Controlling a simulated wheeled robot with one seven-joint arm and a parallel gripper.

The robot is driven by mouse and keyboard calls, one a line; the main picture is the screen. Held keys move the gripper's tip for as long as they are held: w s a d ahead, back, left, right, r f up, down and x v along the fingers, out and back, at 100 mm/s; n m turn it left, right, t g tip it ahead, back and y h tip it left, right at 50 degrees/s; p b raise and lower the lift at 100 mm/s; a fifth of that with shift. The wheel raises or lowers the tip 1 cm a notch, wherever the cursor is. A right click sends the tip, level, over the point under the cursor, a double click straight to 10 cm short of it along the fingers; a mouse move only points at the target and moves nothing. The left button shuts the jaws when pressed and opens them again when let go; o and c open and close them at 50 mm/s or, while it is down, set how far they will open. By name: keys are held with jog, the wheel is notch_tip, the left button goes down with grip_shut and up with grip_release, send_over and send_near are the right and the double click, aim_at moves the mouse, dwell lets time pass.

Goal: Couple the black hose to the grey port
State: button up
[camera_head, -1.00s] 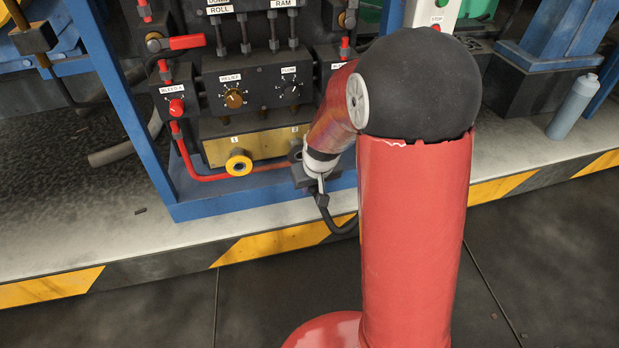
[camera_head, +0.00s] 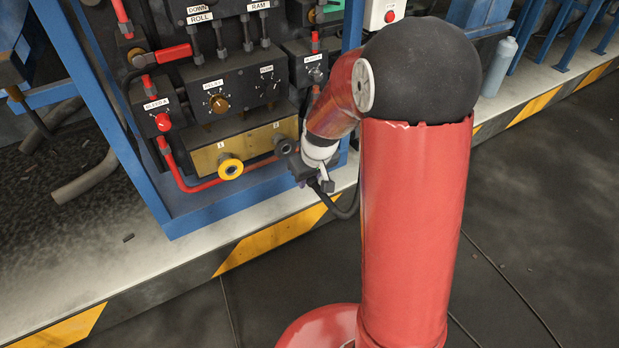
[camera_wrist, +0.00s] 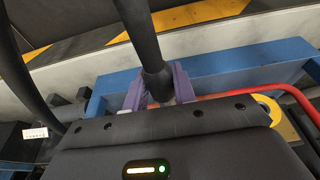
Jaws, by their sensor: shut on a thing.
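My gripper (camera_head: 306,173) is low in front of the brass manifold block (camera_head: 208,160). In the wrist view, its purple fingers (camera_wrist: 156,90) are closed around the end of the black hose (camera_wrist: 143,35). The grey port (camera_head: 283,146) is on the right part of the manifold, just up and left of the gripper and partly hidden. The hose end is hidden in the head view. I cannot tell whether it touches the port.
A yellow-ringed port (camera_head: 230,167) is left of the grey one, with a red pipe (camera_head: 190,185) beside it. The blue frame (camera_head: 225,205) surrounds the panel. Knobs and levers sit above. A grey-blue bottle (camera_head: 498,68) stands at right.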

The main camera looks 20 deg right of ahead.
jog(key=shift+w+a+p, duration=0.15)
jog(key=shift+w+a, duration=0.1)
jog(key=shift+w, duration=0.65)
jog(key=shift+w+a+p, duration=0.15)
jog(key=shift+w+a, duration=0.05)
jog(key=shift+w, duration=0.7)
jog(key=shift+w+a+p, duration=0.15)
jog(key=shift+w+a, duration=0.1)
jog(key=shift+w, duration=0.65)
jog(key=shift+w+a+p, duration=0.15)
jog(key=shift+w+a, duration=0.05)
jog(key=shift+w, duration=0.65)
jog(key=shift+w+a+p, duration=0.15)
jog(key=shift+w+a, duration=0.05)
jog(key=shift+w, duration=0.6)
jog(key=shift+w+a+r, duration=0.1)
jog(key=shift+w+a, duration=0.05)
jog(key=shift+w, duration=0.3)
jog(key=shift+w+a+r, duration=0.1)
jog(key=shift+w+a, duration=0.05)
jog(key=shift+w, duration=0.3)
grip_shut()
